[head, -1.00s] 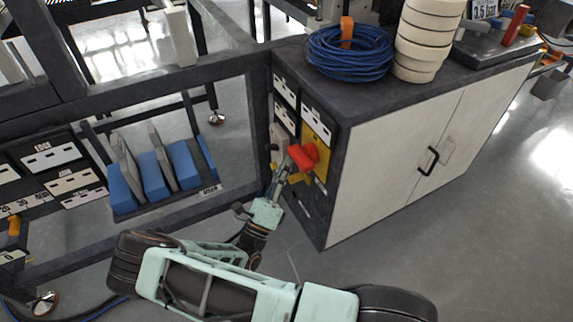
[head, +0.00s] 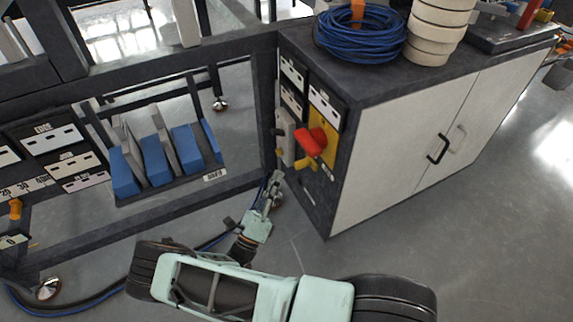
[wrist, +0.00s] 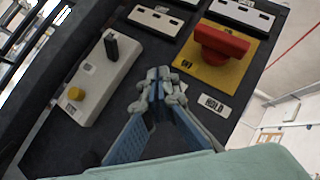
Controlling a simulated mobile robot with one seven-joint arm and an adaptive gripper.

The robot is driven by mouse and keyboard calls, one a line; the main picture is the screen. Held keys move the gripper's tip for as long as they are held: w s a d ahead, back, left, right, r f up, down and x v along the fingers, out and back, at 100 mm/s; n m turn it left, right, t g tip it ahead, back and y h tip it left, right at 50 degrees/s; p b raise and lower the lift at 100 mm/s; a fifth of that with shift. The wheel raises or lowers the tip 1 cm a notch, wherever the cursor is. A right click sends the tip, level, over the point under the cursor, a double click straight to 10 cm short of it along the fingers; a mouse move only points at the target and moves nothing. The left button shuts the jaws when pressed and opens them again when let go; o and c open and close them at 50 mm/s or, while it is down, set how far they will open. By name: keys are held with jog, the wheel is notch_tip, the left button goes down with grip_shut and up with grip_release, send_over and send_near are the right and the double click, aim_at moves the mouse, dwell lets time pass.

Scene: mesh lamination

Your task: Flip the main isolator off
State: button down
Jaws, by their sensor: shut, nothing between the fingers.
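The main isolator is a red handle (head: 310,142) on a yellow plate (head: 330,127), on the dark end panel of the cabinet. In the wrist view the red handle (wrist: 221,42) lies across the yellow plate (wrist: 207,72), slightly tilted, with small dark markings above it and at its lower left. My gripper (head: 276,177) is below and left of the handle, apart from it. In the wrist view its fingers (wrist: 159,76) are together and empty, in front of the dark panel. Part of the plate is hidden behind the handle.
Left of the isolator is a pale box (wrist: 103,78) with a black lever and yellow button. A HOLD label (wrist: 214,105) sits below the plate. Blue cable (head: 360,38) and stacked rolls (head: 432,32) lie on the cabinet top. A rack with blue panels (head: 155,160) stands left.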

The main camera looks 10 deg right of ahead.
jog(key=shift+s+a+f, duration=0.3)
jog(key=shift+a+f, duration=0.55)
jog(key=shift+f, duration=0.05)
